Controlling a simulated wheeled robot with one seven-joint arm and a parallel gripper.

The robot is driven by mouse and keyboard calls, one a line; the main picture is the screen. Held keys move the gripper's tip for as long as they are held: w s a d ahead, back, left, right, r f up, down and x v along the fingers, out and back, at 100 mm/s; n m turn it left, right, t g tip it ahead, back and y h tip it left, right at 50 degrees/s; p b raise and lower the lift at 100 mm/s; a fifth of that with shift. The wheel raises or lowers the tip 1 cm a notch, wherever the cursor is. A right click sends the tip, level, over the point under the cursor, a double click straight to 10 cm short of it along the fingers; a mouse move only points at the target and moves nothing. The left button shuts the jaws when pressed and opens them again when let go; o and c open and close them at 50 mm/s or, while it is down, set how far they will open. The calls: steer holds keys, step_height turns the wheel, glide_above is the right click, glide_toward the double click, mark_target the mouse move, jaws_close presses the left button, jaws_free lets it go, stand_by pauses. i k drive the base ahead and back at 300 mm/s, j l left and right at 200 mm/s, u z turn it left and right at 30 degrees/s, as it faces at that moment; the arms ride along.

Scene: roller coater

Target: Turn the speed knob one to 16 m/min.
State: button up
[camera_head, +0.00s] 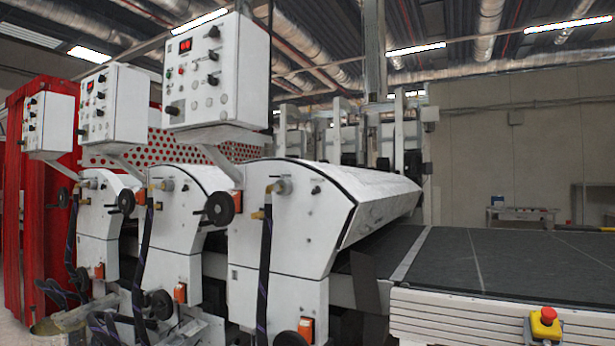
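Three white control boxes stand on brackets above the white coater units at the left. The nearest control box (236,85) has a red lit display (185,46), whose digits are too small to read. It carries several black knobs: an upper knob (213,32), a middle knob (213,55) and a lower knob (212,79). Another black knob (172,110) sits at its lower left. The middle control box (118,103) and the far control box (50,125) have similar knobs. I cannot tell which is speed knob one. My gripper is not in view.
The nearest coater unit (290,225) has a black handwheel (220,208) beside it and a dark hose (264,270) down its front. A dark conveyor (500,260) runs right, with a red emergency button (547,316) at its front.

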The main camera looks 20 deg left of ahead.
mark_target(176, 111)
steer(key=u, duration=2)
